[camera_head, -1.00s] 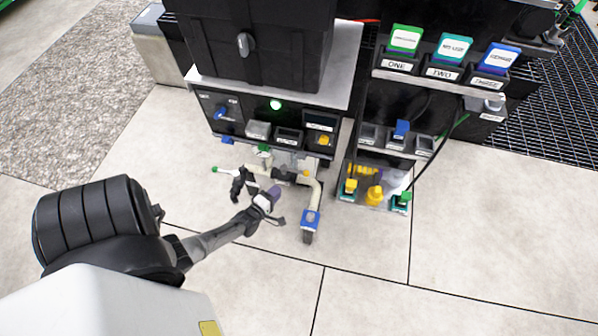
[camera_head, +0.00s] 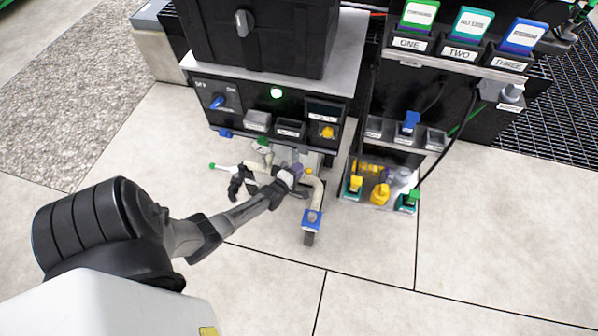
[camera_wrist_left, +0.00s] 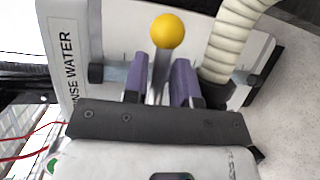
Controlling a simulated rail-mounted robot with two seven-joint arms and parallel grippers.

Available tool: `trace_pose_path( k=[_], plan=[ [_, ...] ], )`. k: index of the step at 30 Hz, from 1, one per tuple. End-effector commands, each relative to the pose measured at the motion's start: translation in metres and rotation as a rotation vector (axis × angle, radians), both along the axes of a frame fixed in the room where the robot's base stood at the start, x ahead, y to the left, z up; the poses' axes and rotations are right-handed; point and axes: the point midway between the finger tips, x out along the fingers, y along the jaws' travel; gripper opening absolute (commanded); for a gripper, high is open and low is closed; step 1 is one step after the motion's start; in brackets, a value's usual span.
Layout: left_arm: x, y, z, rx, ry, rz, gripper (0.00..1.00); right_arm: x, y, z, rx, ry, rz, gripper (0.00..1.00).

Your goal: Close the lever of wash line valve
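In the left wrist view a lever with a yellow ball knob (camera_wrist_left: 168,31) stands in front of a white panel whose label (camera_wrist_left: 70,75) reads "...NSE WATER". My left gripper (camera_wrist_left: 160,78) has its two purple fingers apart, one on each side of the lever's stem. I cannot tell whether a finger touches the stem. In the head view my left gripper (camera_head: 292,176) is at the pipework under the black control box, and it hides part of the pipework. A lever with a green ball end (camera_head: 212,166) points left there. My right gripper is not in view.
A cream hose (camera_wrist_left: 232,38) runs close to the right finger. A pipe end with a blue part (camera_head: 312,218) is near the gripper. The black control box (camera_head: 215,90) overhangs the pipework. A rack (camera_head: 408,76) with labelled coloured cards stands at the right. The floor in front is clear.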

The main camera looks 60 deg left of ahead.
Motion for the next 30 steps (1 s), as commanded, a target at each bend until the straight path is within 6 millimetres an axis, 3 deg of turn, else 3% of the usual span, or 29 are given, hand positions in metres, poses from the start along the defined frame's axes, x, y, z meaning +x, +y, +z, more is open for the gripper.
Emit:
trace_pose_path(
  k=[14, 23, 30],
  plan=[
    [0.0091, 0.0041, -0.0017, 0.0, 0.001, 0.001, 0.26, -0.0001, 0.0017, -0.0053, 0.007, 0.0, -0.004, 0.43],
    [0.009, 0.004, -0.0017, 0.0, 0.001, 0.0, 0.0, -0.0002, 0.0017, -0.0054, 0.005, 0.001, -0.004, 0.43],
    [0.009, 0.0038, -0.0018, 0.0, 0.001, 0.0, 0.0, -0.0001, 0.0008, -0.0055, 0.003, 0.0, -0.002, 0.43]
  ],
)
